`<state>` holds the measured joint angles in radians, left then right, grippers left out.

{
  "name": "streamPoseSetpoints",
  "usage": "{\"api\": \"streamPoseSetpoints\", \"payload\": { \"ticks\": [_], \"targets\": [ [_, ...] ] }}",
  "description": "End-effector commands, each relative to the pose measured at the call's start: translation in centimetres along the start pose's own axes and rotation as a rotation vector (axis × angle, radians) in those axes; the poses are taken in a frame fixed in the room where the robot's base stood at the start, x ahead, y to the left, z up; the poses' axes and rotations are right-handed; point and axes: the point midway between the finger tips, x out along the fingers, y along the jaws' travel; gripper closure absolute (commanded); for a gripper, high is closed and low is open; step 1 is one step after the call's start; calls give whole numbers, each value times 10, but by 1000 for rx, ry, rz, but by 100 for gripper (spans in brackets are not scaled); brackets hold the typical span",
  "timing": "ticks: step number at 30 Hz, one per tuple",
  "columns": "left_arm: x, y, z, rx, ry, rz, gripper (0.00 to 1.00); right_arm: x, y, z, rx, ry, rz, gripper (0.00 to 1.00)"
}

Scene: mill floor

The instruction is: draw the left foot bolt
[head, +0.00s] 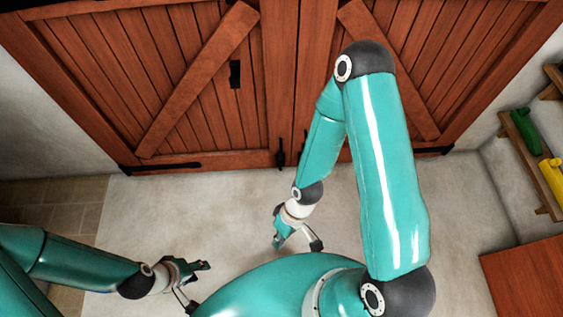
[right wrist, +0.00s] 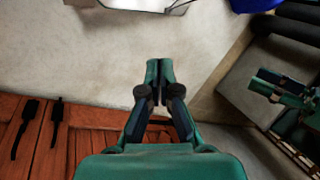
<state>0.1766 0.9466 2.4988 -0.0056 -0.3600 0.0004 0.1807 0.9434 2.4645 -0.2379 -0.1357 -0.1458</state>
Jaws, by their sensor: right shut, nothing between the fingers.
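Two dark foot bolts stand at the bottom of the wooden double doors, near the middle seam. The left foot bolt (head: 280,155) is on the left door leaf; it also shows at the lower left of the right wrist view (right wrist: 57,114). My right gripper (head: 277,243) is over the pale floor in front of the doors, apart from both bolts. In the right wrist view its fingers (right wrist: 158,68) are together with nothing between them. My left gripper (head: 207,266) is low at the left, away from the doors; its finger gap is unclear.
The right foot bolt (head: 304,146) stands close beside the left one. The doors (head: 190,100) are closed. A shelf with a green and a yellow item (head: 551,172) is on the right wall. A reddish wooden surface (head: 530,275) is at lower right. Floor before the doors is clear.

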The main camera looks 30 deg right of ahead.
Motion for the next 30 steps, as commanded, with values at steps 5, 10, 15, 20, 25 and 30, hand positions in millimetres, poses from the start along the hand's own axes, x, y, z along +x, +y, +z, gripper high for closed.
{"api": "streamPoseSetpoints", "payload": {
  "ticks": [5,10,15,20,25,30],
  "targets": [
    [1,0,0,0,0,0,60,2,16,2,-418,-125,-2,100],
    [17,-6,0,0,0,0,60,19,65,-5,-815,-266,65,100],
    [40,-14,0,0,0,0,60,39,134,-28,-1178,-425,196,100],
    [68,-24,0,0,0,0,60,55,206,-70,-1479,-588,378,100],
    [103,-37,-1,0,0,0,60,69,276,-133,-1747,-773,627,100],
    [146,-53,-1,0,0,0,60,85,332,-206,-1949,-960,928,100]
  ]
}}
